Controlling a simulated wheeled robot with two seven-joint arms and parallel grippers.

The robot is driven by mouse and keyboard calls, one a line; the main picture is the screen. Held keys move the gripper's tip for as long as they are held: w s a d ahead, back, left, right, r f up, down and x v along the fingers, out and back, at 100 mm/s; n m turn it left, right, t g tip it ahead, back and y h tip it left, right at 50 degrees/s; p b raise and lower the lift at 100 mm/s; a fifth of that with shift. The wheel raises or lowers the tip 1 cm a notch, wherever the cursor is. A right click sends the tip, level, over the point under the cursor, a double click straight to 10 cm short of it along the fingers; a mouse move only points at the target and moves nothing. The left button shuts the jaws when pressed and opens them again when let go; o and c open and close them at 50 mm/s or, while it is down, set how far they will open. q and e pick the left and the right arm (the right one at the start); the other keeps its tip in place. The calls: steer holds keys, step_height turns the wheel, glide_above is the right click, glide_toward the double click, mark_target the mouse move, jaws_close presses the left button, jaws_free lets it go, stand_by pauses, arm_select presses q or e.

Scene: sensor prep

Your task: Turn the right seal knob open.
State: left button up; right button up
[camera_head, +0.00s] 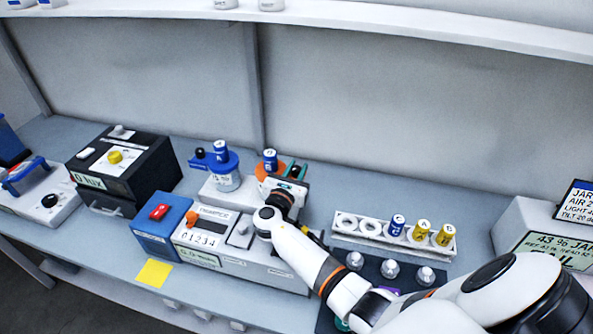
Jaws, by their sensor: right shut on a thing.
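To the left is a matching station with a blue-lidded jar (225,180), a blue vial marked A (221,151) and a dark knob (199,153). My left gripper is out of view.
A white rack (345,240) with one blue and two yellow vials stands right of my forearm. Silver-topped items (390,268) stand in front of it. A counter box (205,240), blue box with red switch (160,225) and black instrument (145,160) are left.

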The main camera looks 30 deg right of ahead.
steer(key=o, duration=1)
steer(key=shift+c, duration=0.2)
steer(key=b+v, duration=0.3)
steer(key=v, duration=0.9)
